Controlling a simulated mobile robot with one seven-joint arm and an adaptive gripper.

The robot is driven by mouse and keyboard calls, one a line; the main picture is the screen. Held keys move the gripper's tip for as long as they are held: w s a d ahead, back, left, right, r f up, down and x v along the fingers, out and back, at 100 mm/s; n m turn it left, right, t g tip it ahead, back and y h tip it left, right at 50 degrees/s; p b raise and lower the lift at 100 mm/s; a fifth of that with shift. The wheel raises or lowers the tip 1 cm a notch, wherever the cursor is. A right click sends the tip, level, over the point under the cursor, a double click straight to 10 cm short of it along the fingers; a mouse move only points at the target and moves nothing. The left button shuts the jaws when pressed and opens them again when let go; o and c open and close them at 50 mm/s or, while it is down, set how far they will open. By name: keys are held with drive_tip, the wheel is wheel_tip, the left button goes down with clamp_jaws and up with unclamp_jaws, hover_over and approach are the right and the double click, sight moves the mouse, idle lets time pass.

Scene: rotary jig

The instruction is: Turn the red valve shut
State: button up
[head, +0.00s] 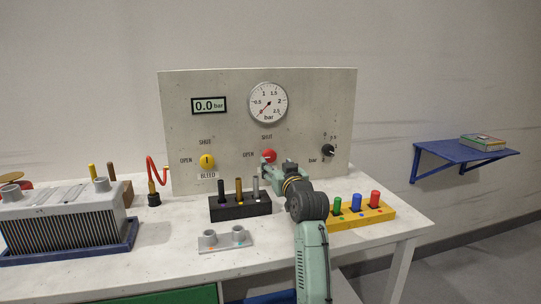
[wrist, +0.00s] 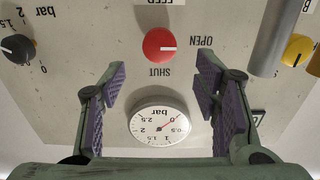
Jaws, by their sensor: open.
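The red valve (head: 269,155) is a round knob on the upright panel, below the gauge, with SHUT printed above it and OPEN to its left. In the wrist view, which is upside down, the red valve (wrist: 159,44) shows a white mark pointing toward the word OPEN. My gripper (head: 270,168) is in front of the panel at the valve in the head view. In the wrist view my gripper (wrist: 162,66) is open and empty, its purple-padded fingers either side of the valve's line and apart from it.
The panel carries a gauge (head: 268,102) with its needle near 0, a display (head: 209,105) reading 0.0 bar, a yellow knob (head: 207,161) and a black knob (head: 328,151). A black block (head: 240,207) with upright pins stands below, near my arm; a yellow block (head: 360,216) stands right.

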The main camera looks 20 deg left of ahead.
sight(270, 156)
drive_tip(key=p+x, duration=0.1)
drive_tip(key=x, duration=0.6)
drive_tip(key=shift+w+a+p, duration=0.25)
drive_tip(key=shift+w+p, duration=0.1)
drive_tip(key=shift+p, duration=0.05)
